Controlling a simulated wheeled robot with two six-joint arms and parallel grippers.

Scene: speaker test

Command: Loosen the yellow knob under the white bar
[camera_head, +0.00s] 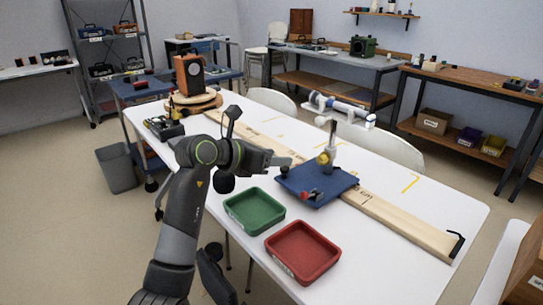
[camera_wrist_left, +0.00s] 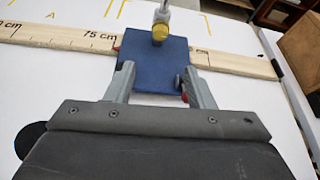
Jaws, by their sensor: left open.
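The yellow knob (camera_head: 322,159) sits low on the upright post of a stand, below the white bar (camera_head: 342,108) with a blue part at its top. The stand rises from a blue base plate (camera_head: 340,187) on the white table. In the left wrist view the knob (camera_wrist_left: 160,33) is beyond the fingertips, and the white bar is out of frame. My left gripper (camera_head: 284,161) is open and empty, to the left of the knob and apart from it; in the wrist view its fingers (camera_wrist_left: 158,70) spread over the blue plate. My right gripper is not in view.
A long wooden rule (camera_head: 400,225) runs across the table by the base plate. A green tray (camera_head: 232,212) and a red tray (camera_head: 275,249) lie in front. A red and black part (camera_head: 311,196) is on the plate. An orange speaker (camera_head: 189,75) stands at the far left.

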